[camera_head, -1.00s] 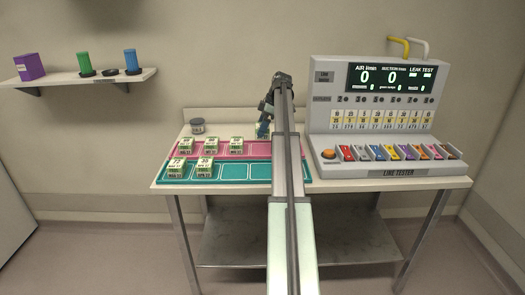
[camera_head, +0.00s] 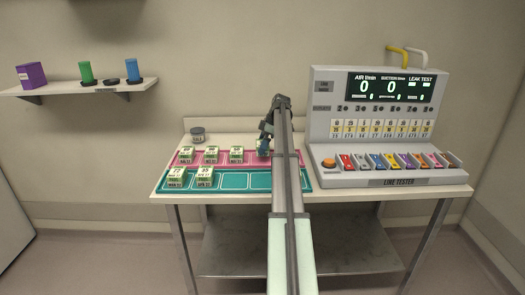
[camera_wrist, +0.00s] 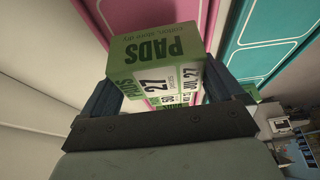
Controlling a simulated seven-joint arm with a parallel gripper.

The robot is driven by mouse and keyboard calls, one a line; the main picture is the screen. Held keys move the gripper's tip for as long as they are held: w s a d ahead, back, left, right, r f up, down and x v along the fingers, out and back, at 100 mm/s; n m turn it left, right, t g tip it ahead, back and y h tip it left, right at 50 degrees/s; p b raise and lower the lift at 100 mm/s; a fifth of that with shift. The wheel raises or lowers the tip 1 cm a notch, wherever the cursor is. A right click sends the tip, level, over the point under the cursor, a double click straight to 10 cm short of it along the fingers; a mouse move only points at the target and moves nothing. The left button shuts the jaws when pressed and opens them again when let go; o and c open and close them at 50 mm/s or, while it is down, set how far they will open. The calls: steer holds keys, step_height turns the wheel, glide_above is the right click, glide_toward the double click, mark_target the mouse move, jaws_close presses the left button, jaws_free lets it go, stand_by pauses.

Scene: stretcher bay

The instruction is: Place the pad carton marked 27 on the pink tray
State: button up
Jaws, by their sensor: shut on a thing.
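The pad carton marked 27 (camera_wrist: 155,75) is green and white and sits between my gripper's two fingers in the wrist view. My gripper (camera_head: 263,148) is shut on it, over the right part of the pink tray (camera_head: 251,160) in the head view. The tray also shows behind the carton in the wrist view (camera_wrist: 104,12). My arm hides most of the carton in the head view. I cannot tell whether its underside touches the tray. Three similar cartons stand in a row on the tray, left of my gripper.
A teal tray (camera_head: 232,181) lies in front, with two cartons at its left end and free slots beside them. The line tester (camera_head: 385,177) fills the table's right side. A wall shelf (camera_head: 75,90) is at left.

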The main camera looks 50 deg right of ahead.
steer(key=shift+f, duration=1.55)
steer(key=shift+f, duration=0.15)
steer(key=o, duration=0.8)
steer(key=v, duration=1.2)
steer(key=shift+r, duration=0.2)
